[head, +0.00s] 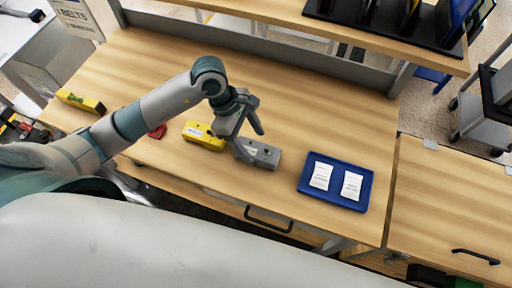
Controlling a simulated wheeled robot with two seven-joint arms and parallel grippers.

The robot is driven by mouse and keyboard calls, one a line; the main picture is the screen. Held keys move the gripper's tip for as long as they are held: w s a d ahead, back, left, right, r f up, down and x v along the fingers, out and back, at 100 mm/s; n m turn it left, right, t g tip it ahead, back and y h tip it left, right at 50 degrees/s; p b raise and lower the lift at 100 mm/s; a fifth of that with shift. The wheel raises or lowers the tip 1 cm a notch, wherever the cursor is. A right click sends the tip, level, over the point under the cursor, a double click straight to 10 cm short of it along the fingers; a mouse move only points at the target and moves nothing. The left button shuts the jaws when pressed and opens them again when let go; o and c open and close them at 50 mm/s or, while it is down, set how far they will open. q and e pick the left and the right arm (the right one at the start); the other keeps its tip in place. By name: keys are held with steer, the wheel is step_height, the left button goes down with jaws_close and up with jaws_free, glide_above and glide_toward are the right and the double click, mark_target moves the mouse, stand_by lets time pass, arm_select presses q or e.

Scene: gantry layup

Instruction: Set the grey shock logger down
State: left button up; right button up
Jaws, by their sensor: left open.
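The grey shock logger (263,155) is a small grey box resting on the wooden bench (330,122), between a yellow device and a blue tray. My left gripper (250,143) is above and at the left end of the grey logger. Its fingers are apart, and one finger covers part of the logger's left end. I cannot tell whether the fingers touch it. My right gripper is not in view.
A yellow device (203,136) sits just left of the grey logger. A blue tray (335,203) with two white packets is to its right. A red item (158,132) and a yellow-green level (80,101) lie further left. The bench behind is clear, below a shelf (290,12).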

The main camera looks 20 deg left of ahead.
arm_select(q)
steer(key=b+v, duration=0.1)
steer(key=v, duration=0.6)
steer(key=shift+r, duration=0.3)
